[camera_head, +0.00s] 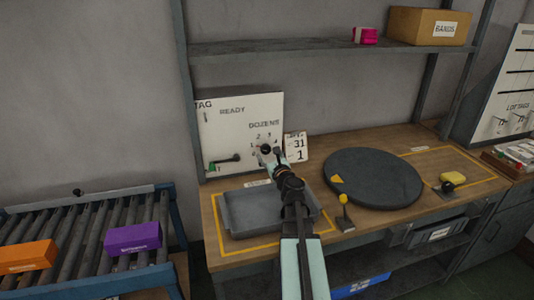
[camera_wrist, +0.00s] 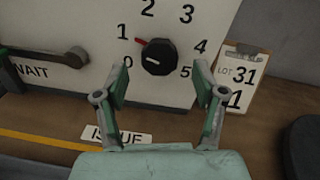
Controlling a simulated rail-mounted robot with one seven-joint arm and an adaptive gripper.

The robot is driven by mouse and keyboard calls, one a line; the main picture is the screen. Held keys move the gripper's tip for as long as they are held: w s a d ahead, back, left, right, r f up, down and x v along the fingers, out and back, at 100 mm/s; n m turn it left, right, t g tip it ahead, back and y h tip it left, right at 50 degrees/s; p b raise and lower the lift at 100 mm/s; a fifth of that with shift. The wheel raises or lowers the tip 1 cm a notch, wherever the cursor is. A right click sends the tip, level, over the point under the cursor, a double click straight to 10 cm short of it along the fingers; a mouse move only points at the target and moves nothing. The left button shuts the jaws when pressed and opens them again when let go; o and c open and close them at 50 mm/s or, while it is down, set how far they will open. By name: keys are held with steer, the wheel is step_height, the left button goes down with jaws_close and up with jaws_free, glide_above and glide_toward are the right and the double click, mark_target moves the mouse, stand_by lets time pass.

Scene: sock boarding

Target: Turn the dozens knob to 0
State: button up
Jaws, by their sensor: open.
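The dozens knob (camera_wrist: 160,58) is a round black dial on a white panel (camera_wrist: 105,70), with the numbers 0 to 5 around it. Its red pointer (camera_wrist: 140,42) points toward the 1, at the upper left of the knob. My gripper (camera_wrist: 160,75) is open and empty. In the wrist view its two fingers stand apart, one to the left and one to the right, below and in front of the knob. In the head view my gripper (camera_head: 272,155) is at the panel's lower right, under the DOZENS label, and covers part of the dial.
A black lever (camera_wrist: 72,58) is left of the knob, by the word WAIT. A LOT 31 card (camera_wrist: 238,78) on a clipboard stands close to the right. A grey tray (camera_head: 235,228) lies below the panel. A dark round turntable (camera_head: 373,178) and a yellow-topped lever (camera_head: 343,205) are to the right.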

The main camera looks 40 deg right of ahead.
mark_target(267, 151)
steer(key=shift+x, duration=1.5)
steer(key=c, duration=1.1)
steer(key=shift+c, duration=0.2)
steer(key=shift+n, duration=0.4)
steer(key=n+b, duration=0.3)
steer(key=n, duration=0.1)
steer(key=shift+f+b, duration=0.1)
steer(key=shift+b, duration=0.2)
steer(key=n+b, duration=0.2)
steer(key=n, duration=0.2)
steer(key=shift+n+g+b, duration=0.3)
steer(key=shift+n, duration=0.1)
